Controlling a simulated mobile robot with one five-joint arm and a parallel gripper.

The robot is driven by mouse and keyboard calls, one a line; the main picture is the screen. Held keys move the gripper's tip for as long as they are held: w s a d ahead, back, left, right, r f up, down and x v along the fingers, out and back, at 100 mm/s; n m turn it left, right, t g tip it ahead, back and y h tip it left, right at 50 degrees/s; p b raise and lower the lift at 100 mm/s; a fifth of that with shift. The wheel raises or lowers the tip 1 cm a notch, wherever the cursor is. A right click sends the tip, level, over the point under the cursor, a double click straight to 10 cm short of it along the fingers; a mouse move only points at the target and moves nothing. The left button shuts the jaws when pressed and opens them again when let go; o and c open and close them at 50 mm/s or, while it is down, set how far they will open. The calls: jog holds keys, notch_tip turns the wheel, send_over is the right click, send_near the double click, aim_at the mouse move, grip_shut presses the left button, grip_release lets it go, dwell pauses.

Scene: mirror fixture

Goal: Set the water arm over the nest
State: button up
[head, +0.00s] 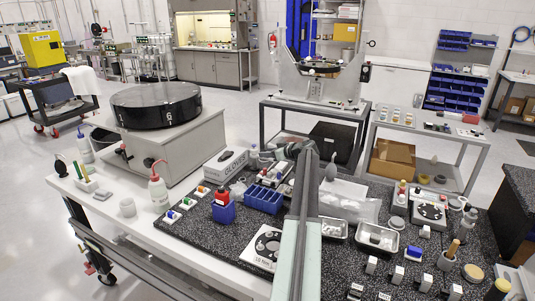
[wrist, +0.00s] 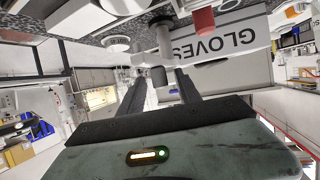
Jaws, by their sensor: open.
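My gripper (wrist: 160,92) is open in the wrist view, its two dark fingers pointing away from the camera. Between and beyond the fingertips is a grey jointed fitting (wrist: 165,38) with a side tube and a dark round end; it may be the water arm, but I cannot tell. No contact with the fingers is clear. In the head view my gripper (head: 262,156) is small, beside the grey-white box at the bench's back edge. I cannot pick out the nest for certain; a white plate with a dark round disc (head: 267,245) lies on the speckled top.
A black turntable (head: 155,106) on a grey housing stands at left. A gloves box (wrist: 235,38) lies beyond my fingers. Blue bins (head: 263,199), a red-topped wash bottle (head: 158,186) and steel trays (head: 377,238) crowd the bench. The floor at left is open.

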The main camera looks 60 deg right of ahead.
jog(key=p+v, duration=0.3)
jog(key=v, duration=0.4)
jog(key=shift+s+r, duration=0.2)
jog(key=shift+s, duration=0.15)
